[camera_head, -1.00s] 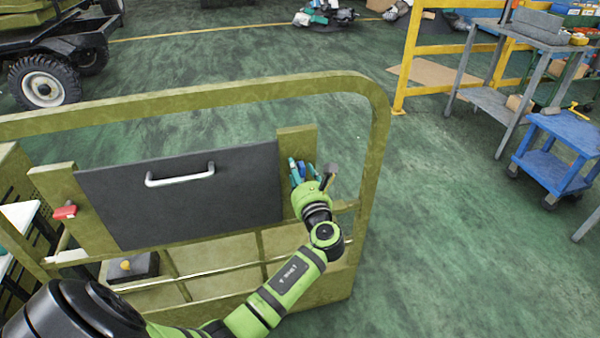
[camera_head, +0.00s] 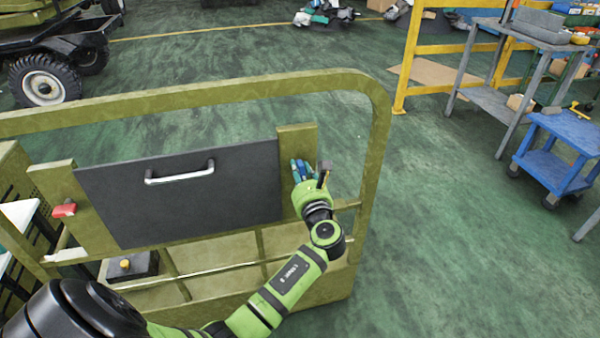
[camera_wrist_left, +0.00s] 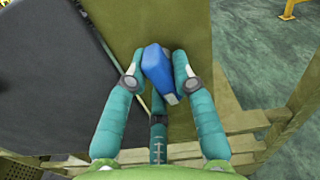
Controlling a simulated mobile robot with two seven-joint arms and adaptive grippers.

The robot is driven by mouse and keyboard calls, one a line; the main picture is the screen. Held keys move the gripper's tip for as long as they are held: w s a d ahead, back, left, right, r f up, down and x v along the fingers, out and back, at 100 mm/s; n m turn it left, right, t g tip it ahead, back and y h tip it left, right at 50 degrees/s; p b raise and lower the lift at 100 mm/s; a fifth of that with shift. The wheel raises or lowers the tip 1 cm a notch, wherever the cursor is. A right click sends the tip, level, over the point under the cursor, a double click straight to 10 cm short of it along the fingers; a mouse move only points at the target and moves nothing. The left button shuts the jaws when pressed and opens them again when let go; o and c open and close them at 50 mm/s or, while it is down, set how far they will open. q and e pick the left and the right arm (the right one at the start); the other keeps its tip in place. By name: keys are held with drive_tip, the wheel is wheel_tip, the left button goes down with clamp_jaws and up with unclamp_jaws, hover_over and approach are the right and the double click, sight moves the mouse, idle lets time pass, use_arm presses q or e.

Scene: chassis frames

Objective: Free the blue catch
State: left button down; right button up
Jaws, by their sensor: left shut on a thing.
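The blue catch (camera_wrist_left: 158,68) is on the olive frame post beside the right edge of the dark panel (camera_head: 185,205). In the wrist view it sits tilted between the teal fingertips of my left gripper (camera_wrist_left: 157,80), which is shut on it. In the head view my left gripper (camera_head: 302,174) is at the post, and its fingers mostly hide the catch. A red catch (camera_head: 64,210) is on the post at the panel's left side. The panel is upright and has a light metal handle (camera_head: 180,174). My right gripper is not in view.
The olive tube frame (camera_head: 378,130) arches around the panel. A dark box with a yellow knob (camera_head: 125,264) sits low behind the frame bars. A blue cart (camera_head: 552,165) and a grey workbench (camera_head: 485,100) stand at the right. The green floor between is clear.

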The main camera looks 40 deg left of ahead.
use_arm(q)
drive_tip(key=n, duration=0.1)
drive_tip(key=n+b, duration=0.1)
drive_tip(key=n, duration=0.1)
drive_tip(key=shift+f+n, duration=0.25)
drive_tip(key=shift+n, duration=0.05)
drive_tip(key=n+b, duration=0.2)
drive_tip(key=shift+w+n, duration=0.1)
drive_tip(key=shift+n, duration=0.3)
drive_tip(key=n+b, duration=0.4)
drive_tip(key=n, duration=0.2)
drive_tip(key=shift+w+d, duration=0.1)
drive_tip(key=shift+d, duration=0.05)
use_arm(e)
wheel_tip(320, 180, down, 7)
use_arm(q)
drive_tip(key=n+b, duration=0.2)
drive_tip(key=n, duration=0.1)
drive_tip(key=shift+r+n, duration=0.1)
drive_tip(key=shift+n, duration=0.2)
drive_tip(key=shift+w, duration=0.1)
drive_tip(key=c, duration=1)
unclamp_jaws()
drive_tip(key=shift+c, duration=0.2)
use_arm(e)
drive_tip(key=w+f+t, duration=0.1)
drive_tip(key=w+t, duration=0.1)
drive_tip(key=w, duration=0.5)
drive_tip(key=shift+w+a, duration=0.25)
